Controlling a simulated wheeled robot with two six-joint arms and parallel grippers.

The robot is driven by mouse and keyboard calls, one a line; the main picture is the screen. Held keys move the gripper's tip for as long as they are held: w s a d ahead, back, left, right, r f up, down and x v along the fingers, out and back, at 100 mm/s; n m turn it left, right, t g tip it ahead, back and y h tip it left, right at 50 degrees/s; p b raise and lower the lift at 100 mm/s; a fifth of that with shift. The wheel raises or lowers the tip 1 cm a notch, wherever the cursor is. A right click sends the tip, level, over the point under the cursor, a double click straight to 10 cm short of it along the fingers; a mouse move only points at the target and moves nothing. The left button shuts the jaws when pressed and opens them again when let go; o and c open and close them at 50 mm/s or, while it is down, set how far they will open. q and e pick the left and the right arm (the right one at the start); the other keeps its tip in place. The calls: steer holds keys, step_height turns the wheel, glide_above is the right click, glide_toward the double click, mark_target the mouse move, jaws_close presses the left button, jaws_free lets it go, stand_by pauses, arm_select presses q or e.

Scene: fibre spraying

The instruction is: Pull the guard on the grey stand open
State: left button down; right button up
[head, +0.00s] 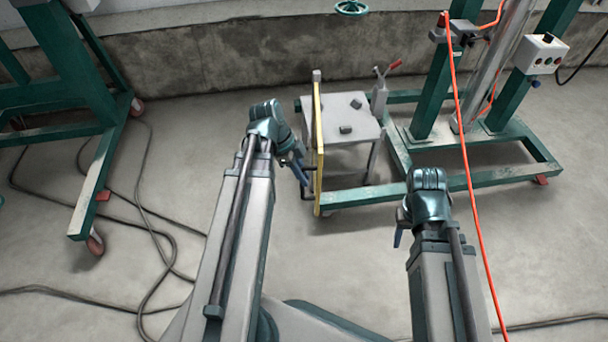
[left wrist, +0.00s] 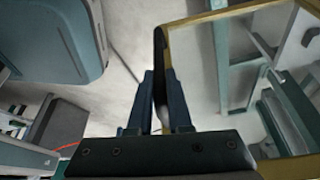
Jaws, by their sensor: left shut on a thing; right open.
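The guard (head: 319,155) is a yellow-framed panel, seen nearly edge-on in the head view. It stands upright at the left side of the grey stand (head: 335,130). In the left wrist view its yellow frame (left wrist: 212,16) surrounds a see-through pane. My left gripper (head: 302,172) is at the guard's left face. In the left wrist view the left gripper (left wrist: 160,100) is shut on the guard's dark handle (left wrist: 159,48). My right gripper (head: 399,232) is open, apart from the guard, to the right and nearer me; its fingers are partly hidden.
An orange hose (head: 463,150) hangs near my right arm. Cables (head: 150,210) cross the floor at left.

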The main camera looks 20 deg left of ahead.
arm_select(q)
steer(key=c, duration=0.8)
jaws_free()
steer(key=shift+c, duration=0.2)
steer(key=p+v, duration=1.2)
steer(key=v, duration=0.1)
steer(key=shift+r+p, duration=0.4)
steer(key=shift+a, duration=0.1)
steer(key=s+d+r+n+y+p, duration=0.1)
steer(key=d+r+n+y+p, duration=0.1)
steer(key=d+r+p, duration=0.4)
steer(key=s+d+r+n+g+y+p, duration=0.1)
steer(key=d+r+n+p, duration=0.4)
steer(key=d, duration=0.5)
steer(key=s+d+r+n+y+p, duration=0.2)
steer(key=s+d+r+n+p, duration=0.1)
steer(key=d+r+p, duration=0.5)
steer(key=shift+d+r+n+y+p, duration=0.2)
steer(key=shift+d+n+y+p, duration=0.3)
steer(key=shift+p, duration=0.5)
